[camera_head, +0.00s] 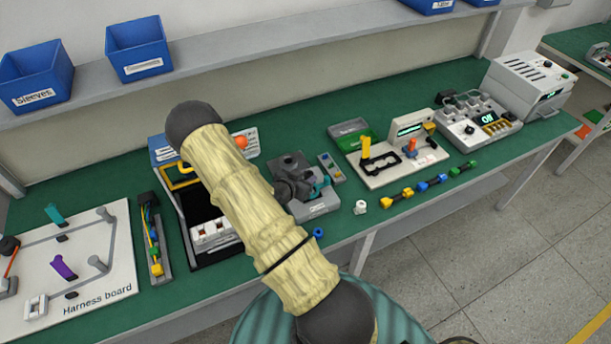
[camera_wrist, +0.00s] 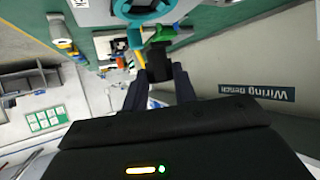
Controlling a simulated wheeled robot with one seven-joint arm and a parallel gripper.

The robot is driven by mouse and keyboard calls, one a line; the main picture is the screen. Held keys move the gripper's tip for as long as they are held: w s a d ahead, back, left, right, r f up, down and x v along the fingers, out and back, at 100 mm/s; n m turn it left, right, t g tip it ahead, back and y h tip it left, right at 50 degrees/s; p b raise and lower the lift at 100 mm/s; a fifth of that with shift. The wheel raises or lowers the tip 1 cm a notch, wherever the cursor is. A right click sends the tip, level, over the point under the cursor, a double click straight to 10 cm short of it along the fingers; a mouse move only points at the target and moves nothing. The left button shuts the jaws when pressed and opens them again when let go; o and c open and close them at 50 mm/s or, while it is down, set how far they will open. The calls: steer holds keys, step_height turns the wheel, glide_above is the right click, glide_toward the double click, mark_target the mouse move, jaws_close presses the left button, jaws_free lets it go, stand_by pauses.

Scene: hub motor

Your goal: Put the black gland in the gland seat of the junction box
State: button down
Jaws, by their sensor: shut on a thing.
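In the wrist view my gripper (camera_wrist: 159,72) is shut on a small black piece, which looks like the black gland (camera_wrist: 158,60). Just beyond it are a green piece (camera_wrist: 160,33) and a teal ring-shaped part (camera_wrist: 146,8) by a pale grey surface (camera_wrist: 92,12). I cannot tell whether the gland touches the green piece. In the head view a grey box (camera_head: 312,211) with teal parts stands mid-bench, with dark grey parts over it; it looks like the junction box. The gland and its seat are not clear there. My arm hides part of this area.
A harness board (camera_head: 100,285) lies at the left of the green bench. A black tray (camera_head: 215,262) with white connectors sits left of the grey box. A white fixture board (camera_head: 385,172), coloured connectors (camera_head: 432,183) and a meter unit (camera_head: 480,125) stand to the right. Blue bins (camera_head: 138,50) sit on the shelf.

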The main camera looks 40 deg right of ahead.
steer(key=shift+f+b, duration=0.7)
steer(key=shift+f, duration=0.9)
steer(key=shift+f+b, duration=1.25)
steer(key=shift+b, duration=0.2)
stand_by(0.4)
steer(key=c, duration=1)
jaws_free()
steer(key=shift+c, duration=0.2)
steer(key=shift+a, duration=0.1)
steer(key=b+v, duration=0.2)
steer(key=v, duration=1.5)
steer(key=shift+s+r+b, duration=0.15)
steer(key=shift+r+b, duration=0.05)
steer(key=shift+b, duration=0.15)
steer(key=shift+a, duration=0.1)
